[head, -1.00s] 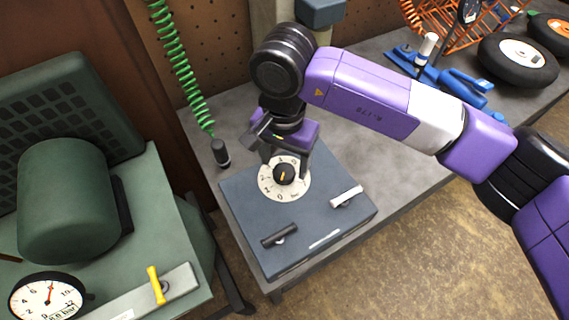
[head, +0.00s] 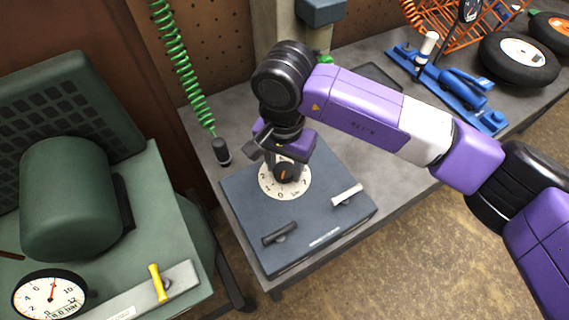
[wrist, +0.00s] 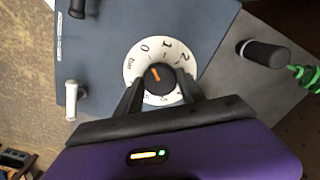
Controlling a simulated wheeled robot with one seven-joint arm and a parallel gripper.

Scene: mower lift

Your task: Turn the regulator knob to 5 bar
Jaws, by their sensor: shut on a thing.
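The regulator knob (head: 285,173) is black with an orange pointer line. It sits at the middle of a round white dial (head: 271,189) on top of a blue-grey box (head: 325,220). My gripper (head: 287,170) comes down over the knob, its fingers closed on it. The lower part of the dial is hidden by my gripper.
A black lever (head: 280,234) and a white lever (head: 346,194) stand on the box. A green coiled hose (head: 180,65) hangs with a black end (head: 221,151) left of the box. A gauge (head: 50,296) and yellow lever (head: 157,283) are at lower left.

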